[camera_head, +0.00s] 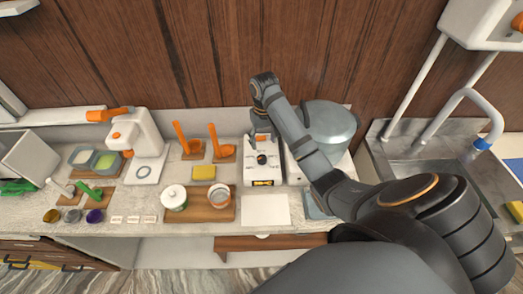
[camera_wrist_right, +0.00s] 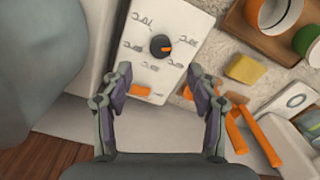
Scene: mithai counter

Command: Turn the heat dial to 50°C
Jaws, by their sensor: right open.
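The heat dial is a round black knob (camera_wrist_right: 160,44) with an orange mark, on the face of a white control box (camera_wrist_right: 166,12). In the wrist view the orange mark points right, and several dark labels ring the knob, too small and turned to read surely. An orange switch (camera_wrist_right: 141,91) sits on the same face. In the head view the box (camera_head: 251,178) stands on the counter with the knob (camera_head: 262,159) on top. My right gripper (camera_wrist_right: 160,72) is open and empty above the box, its fingers apart on either side of the knob's near side, not visibly touching it. My left gripper is not in view.
A large grey pot (camera_head: 330,122) stands just right of the box, partly behind my right arm. Two orange-handled tools (camera_head: 182,138), a yellow sponge (camera_head: 203,173) and a wooden board (camera_head: 214,212) with containers lie to the left. A white sheet (camera_head: 265,210) lies in front.

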